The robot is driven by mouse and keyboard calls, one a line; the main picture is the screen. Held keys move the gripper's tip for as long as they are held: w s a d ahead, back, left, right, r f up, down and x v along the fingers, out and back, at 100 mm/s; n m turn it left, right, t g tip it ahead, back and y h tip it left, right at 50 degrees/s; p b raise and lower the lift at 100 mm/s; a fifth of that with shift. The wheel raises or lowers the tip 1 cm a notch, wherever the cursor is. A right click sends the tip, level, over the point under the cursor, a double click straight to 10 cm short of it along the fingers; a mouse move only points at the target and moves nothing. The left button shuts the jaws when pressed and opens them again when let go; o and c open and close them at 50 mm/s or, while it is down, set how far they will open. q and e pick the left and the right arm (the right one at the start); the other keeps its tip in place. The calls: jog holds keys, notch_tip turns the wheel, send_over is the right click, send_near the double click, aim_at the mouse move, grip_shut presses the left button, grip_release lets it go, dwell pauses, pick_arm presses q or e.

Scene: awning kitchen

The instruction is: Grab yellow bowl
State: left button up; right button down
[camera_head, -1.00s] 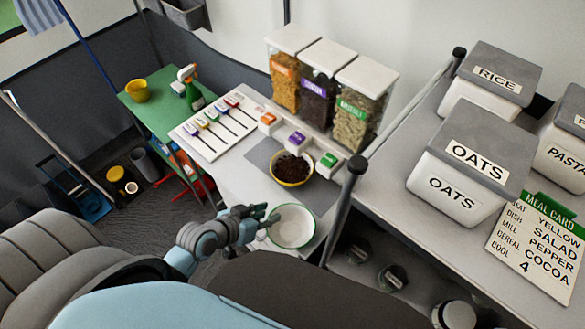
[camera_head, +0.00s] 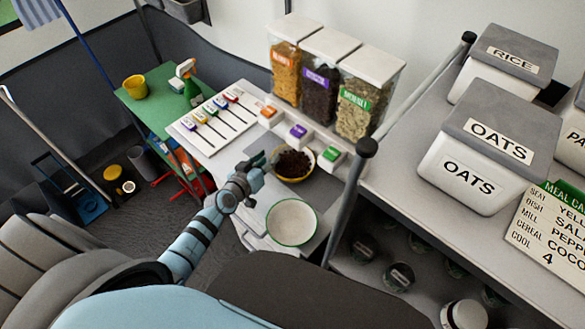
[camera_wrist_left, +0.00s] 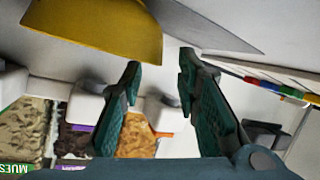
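The yellow bowl (camera_head: 296,180) holds dark cereal and stands on the counter in front of the cereal dispensers in the head view. In the left wrist view its yellow side (camera_wrist_left: 100,30) fills the upper left. My left gripper (camera_head: 258,166) is just left of the bowl in the head view. In the left wrist view my left gripper (camera_wrist_left: 158,82) is open, with nothing between its fingers, and the bowl lies to one side of them. My right gripper is not in view.
A white bowl with a green rim (camera_head: 291,223) stands nearer me on the counter. Dispensers (camera_head: 322,87) stand behind. A dark post (camera_head: 350,200) rises at the right.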

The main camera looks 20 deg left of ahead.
aim_at(293, 166)
pick_arm(q)
jog(key=x, duration=0.1)
jog(key=b+x, duration=0.1)
jog(key=x, duration=0.1)
jog(key=shift+w+d+f, duration=0.15)
jog(key=shift+d+f, duration=0.05)
jog(key=shift+f, duration=0.1)
jog(key=shift+r, duration=0.15)
grip_shut()
